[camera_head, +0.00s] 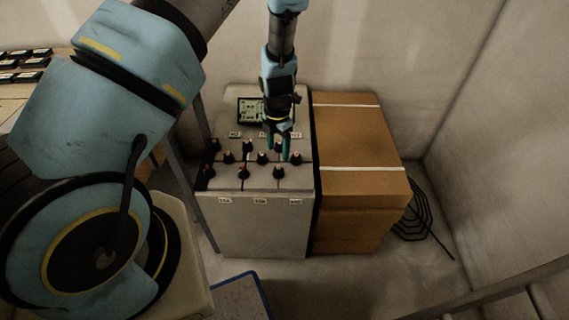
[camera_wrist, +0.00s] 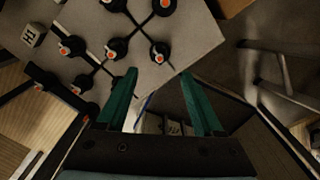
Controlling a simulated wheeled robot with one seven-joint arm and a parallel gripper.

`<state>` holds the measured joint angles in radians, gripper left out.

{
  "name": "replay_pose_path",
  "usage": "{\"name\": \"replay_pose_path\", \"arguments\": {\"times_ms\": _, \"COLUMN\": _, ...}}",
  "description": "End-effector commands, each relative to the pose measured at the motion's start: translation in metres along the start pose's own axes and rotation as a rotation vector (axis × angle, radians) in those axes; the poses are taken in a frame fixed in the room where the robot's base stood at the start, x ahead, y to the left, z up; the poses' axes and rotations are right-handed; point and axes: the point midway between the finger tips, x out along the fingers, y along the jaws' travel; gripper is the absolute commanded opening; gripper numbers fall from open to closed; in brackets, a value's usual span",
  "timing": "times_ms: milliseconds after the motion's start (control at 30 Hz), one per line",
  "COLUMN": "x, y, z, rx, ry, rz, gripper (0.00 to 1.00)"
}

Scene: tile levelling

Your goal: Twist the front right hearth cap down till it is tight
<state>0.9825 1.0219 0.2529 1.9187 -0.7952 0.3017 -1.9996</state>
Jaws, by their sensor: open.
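Black caps with orange-red tops stand on the pale grey tiled top of a box-like hearth (camera_head: 262,222) in the head view. The rightmost cap of the row nearest the front edge (camera_head: 279,172) stands upright, below my gripper in the picture. Another cap (camera_head: 296,158) stands just right of the fingers. My gripper (camera_head: 278,150) points down over the right part of the top, open, with teal fingers. In the wrist view my gripper (camera_wrist: 158,76) is spread and empty. One cap (camera_wrist: 160,52) shows just beyond the gap between the fingertips; I cannot tell which cap it is.
A brown box (camera_head: 358,140) stands against the right side of the hearth. A small green board (camera_head: 250,111) lies at the back of the top. A coil of black cable (camera_head: 420,222) lies on the floor at the right. Other caps stand close to the fingers.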

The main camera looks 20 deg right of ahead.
Motion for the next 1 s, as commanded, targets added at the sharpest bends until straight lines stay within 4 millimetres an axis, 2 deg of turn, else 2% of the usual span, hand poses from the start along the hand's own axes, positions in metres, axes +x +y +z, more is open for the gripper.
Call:
{"name": "replay_pose_path", "arguments": {"times_ms": 300, "x": 0.058, "y": 0.000, "z": -0.002, "rx": 0.000, "ry": 0.003, "rz": -0.003, "gripper": 0.69}}
{"name": "replay_pose_path", "arguments": {"times_ms": 500, "x": 0.083, "y": 0.000, "z": -0.001, "rx": 0.002, "ry": 0.002, "rz": -0.002, "gripper": 0.69}}
{"name": "replay_pose_path", "arguments": {"times_ms": 667, "x": 0.092, "y": 0.000, "z": -0.001, "rx": 0.002, "ry": 0.000, "rz": -0.002, "gripper": 0.69}}
{"name": "replay_pose_path", "arguments": {"times_ms": 933, "x": 0.094, "y": 0.000, "z": -0.001, "rx": 0.002, "ry": 0.000, "rz": -0.001, "gripper": 0.69}}
{"name": "replay_pose_path", "arguments": {"times_ms": 1000, "x": 0.094, "y": 0.000, "z": -0.001, "rx": 0.003, "ry": 0.000, "rz": -0.001, "gripper": 0.63}}
